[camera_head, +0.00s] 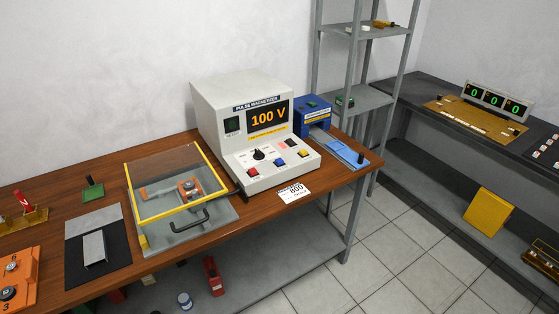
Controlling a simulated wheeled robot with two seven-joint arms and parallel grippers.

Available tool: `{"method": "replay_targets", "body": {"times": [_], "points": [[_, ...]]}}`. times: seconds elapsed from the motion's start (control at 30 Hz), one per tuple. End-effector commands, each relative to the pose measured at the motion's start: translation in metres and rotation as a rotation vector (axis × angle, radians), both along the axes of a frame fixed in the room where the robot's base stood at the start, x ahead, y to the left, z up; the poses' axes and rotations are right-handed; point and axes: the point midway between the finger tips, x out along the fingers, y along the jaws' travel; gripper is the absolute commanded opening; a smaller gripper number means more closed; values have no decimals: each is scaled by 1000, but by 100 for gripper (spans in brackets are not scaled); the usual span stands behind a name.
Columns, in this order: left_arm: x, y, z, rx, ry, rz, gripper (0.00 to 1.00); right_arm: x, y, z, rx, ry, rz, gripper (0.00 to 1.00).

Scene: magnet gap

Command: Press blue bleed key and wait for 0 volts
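The white pulse magnetizer (240,125) stands on the wooden table, and its display (268,117) reads 100 V in orange. Its sloped front panel carries a black knob (259,155), a red key (253,172), the blue bleed key (280,162) and a yellow key (303,153). Nothing covers the blue key; whether it is pressed in is too small to tell. Neither of my grippers shows in the head view.
A clear yellow-framed guard (165,166) with a black handle stands left of the magnetizer. A blue device (313,112) stands to its right. A paper label (293,193) marked 800 lies at the table's front edge. A grey shelf rack (351,60) stands behind.

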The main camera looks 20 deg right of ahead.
Motion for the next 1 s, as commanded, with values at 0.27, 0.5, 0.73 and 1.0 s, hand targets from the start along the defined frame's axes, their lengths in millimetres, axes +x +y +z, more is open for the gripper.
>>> {"method": "replay_targets", "body": {"times": [0.27, 0.5, 0.73, 1.0], "points": [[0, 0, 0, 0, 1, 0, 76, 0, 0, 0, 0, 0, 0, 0], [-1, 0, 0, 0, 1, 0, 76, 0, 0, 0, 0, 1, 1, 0], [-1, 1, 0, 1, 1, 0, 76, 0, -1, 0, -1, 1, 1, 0], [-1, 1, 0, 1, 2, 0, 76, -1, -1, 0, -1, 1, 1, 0]]}}
